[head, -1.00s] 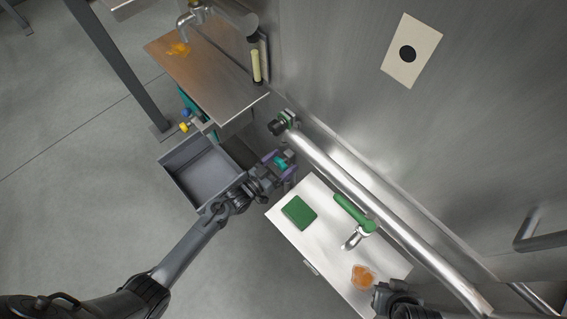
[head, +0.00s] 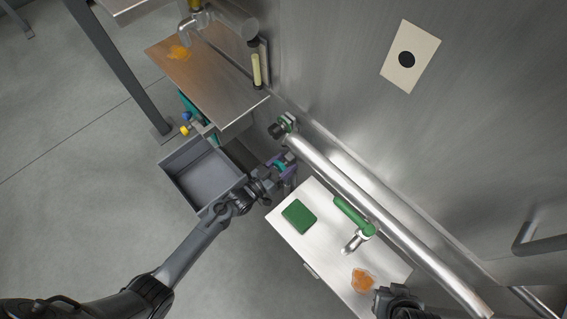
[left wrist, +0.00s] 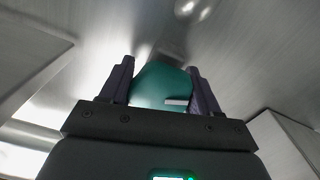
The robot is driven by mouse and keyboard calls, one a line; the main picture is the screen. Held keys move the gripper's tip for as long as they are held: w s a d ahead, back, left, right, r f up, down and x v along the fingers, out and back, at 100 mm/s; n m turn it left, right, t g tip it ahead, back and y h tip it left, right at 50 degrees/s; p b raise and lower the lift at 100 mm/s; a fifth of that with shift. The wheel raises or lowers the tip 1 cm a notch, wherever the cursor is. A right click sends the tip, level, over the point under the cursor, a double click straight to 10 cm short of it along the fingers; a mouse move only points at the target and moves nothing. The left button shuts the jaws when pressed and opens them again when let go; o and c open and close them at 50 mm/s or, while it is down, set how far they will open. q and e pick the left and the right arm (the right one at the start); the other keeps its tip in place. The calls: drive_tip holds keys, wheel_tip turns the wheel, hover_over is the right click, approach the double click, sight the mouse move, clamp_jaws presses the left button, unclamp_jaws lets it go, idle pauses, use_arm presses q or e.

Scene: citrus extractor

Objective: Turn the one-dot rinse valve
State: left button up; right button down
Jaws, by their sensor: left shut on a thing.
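A pale plate (head: 424,42) with one black dot (head: 407,59) is on the steel wall at the upper right of the head view. My left gripper (head: 284,165) reaches into the gap between the two counters, near the wall. Its purple fingers are shut on a teal knob, which shows between them in the left wrist view (left wrist: 160,84). A small pale mark is on the knob's right side. Whether this knob is the one-dot valve cannot be told; no dot on it is visible. My right gripper (head: 398,300) is partly in view at the bottom edge; its fingers are unclear.
A dark knob with a green collar (head: 280,127) sits just above my left gripper by the steel pipe (head: 385,218). A grey open bin (head: 176,187) is left of it. The near white counter (head: 318,240) bears a green block (head: 299,216), a green-handled tap (head: 353,215) and orange pulp (head: 362,280).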

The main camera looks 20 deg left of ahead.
use_arm(q)
drive_tip(key=shift+r+n+p, duration=0.25)
drive_tip(key=shift+n+p, duration=0.1)
drive_tip(key=shift+n, duration=0.05)
use_arm(e)
drive_tip(key=shift+r, duration=0.8)
use_arm(q)
drive_tip(key=shift+f+n, duration=0.2)
drive_tip(key=shift+n, duration=0.2)
use_arm(e)
drive_tip(key=shift+r, duration=0.15)
use_arm(q)
drive_tip(key=o, duration=1.1)
drive_tip(key=shift+c, duration=0.2)
use_arm(e)
drive_tip(key=shift+a, duration=0.1)
use_arm(q)
drive_tip(key=shift+s+a+r+p, duration=0.1)
drive_tip(key=shift+s+a+p, duration=0.1)
drive_tip(key=shift+s+p, duration=0.2)
use_arm(e)
drive_tip(key=shift+r, duration=0.3)
use_arm(q)
drive_tip(key=p+v, duration=0.4)
drive_tip(key=v, duration=0.5)
drive_tip(key=shift+s, duration=0.4)
use_arm(e)
drive_tip(key=shift+r, duration=2.2)
